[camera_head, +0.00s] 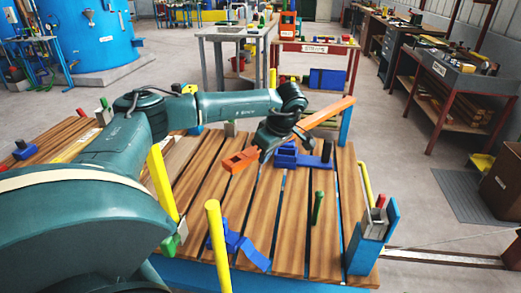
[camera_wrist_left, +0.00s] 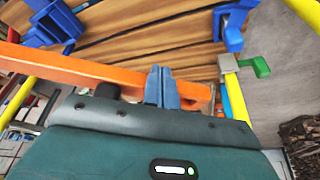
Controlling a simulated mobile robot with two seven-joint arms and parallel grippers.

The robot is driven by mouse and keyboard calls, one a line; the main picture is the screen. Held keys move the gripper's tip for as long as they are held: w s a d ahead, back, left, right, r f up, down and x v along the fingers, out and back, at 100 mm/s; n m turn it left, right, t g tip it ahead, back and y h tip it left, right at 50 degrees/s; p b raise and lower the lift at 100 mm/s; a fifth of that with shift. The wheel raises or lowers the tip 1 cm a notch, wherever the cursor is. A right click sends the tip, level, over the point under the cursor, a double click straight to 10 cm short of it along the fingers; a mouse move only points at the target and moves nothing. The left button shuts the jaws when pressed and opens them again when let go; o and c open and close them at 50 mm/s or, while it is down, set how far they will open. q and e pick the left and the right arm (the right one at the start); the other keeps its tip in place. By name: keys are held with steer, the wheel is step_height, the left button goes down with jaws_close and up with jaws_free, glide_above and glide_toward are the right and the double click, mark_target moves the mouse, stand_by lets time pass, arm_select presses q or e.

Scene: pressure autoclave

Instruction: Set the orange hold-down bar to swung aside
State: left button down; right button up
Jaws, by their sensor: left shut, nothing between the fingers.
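The orange hold-down bar (camera_head: 328,112) runs diagonally above the slatted wooden top, from an orange block-like end (camera_head: 240,160) up to the right. My left gripper (camera_head: 272,140) is at the bar, hiding part of its middle. In the left wrist view, the bar (camera_wrist_left: 70,68) crosses from the left edge to right of centre. My left gripper's fingers (camera_wrist_left: 162,84) are shut together, with nothing between them, and overlap the bar in the picture. I cannot tell whether they touch it. My right gripper is not in view.
The slatted wooden top (camera_head: 290,215) carries a blue bracket (camera_head: 290,155), another blue piece (camera_head: 250,252) and a green handle (camera_head: 318,207). Yellow posts (camera_head: 218,245) stand at its edges. A blue post (camera_head: 360,255) is at the right corner. Open floor lies beyond.

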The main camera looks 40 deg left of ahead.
arm_select(q)
steer(key=d+f+v, duration=0.1)
steer(key=d+v, duration=0.1)
steer(key=v, duration=0.8)
steer(key=shift+d+r+b, duration=0.25)
steer(key=shift+r+b, duration=0.05)
steer(key=shift+r, duration=0.15)
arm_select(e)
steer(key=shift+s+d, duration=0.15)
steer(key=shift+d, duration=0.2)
arm_select(q)
steer(key=shift+s, duration=0.2)
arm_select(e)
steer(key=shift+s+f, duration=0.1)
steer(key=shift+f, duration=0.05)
